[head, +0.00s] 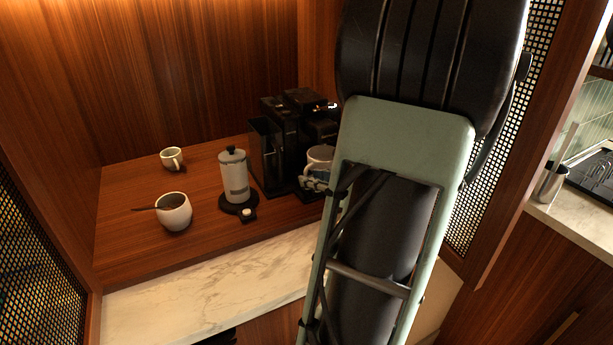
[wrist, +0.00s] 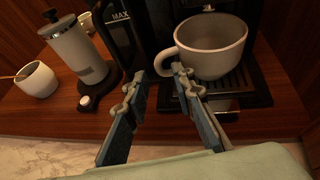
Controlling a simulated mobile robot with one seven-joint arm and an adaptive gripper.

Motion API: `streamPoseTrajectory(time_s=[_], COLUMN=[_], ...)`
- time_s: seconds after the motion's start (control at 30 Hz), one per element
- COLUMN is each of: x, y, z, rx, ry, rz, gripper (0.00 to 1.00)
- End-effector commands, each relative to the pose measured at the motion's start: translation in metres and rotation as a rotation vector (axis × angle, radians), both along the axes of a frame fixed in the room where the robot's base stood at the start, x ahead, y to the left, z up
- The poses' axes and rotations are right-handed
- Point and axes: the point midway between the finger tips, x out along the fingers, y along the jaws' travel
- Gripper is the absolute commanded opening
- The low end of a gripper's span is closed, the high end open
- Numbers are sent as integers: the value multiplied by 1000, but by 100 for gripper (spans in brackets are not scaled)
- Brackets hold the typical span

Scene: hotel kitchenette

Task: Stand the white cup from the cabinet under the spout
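The coffee machine (head: 285,135) is black and stands at the back right of the wooden cabinet shelf. A white cup (wrist: 213,45) is upright at its drip tray (wrist: 235,90), with its handle pointing left. The same cup (head: 319,158) shows in the head view, partly behind my arm. The spout is not clearly visible, so I cannot tell whether the cup is exactly below it. My gripper (wrist: 158,78) is open and empty in front of the machine. Its right fingertip is close to the cup's handle; I cannot tell whether they touch.
A white French press (head: 233,177) stands left of the machine. A white bowl-like cup with a spoon (head: 174,214) and a small cup (head: 172,158) stand farther left. A marble strip (head: 190,300) runs along the shelf front. The cabinet's right side is close to my arm.

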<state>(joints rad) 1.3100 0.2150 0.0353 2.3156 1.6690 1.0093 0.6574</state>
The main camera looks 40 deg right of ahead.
Motion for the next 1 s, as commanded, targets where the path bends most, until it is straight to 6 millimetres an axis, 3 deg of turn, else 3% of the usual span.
streamPoseTrajectory(time_s=[0.2,0.4,1.0], x=[-44,-68,-73], y=[5,8,9], z=[19,29,30], rx=[-1,0,0], ry=[0,-1,0], rz=[-4,-1,1], gripper=[23,23,23])
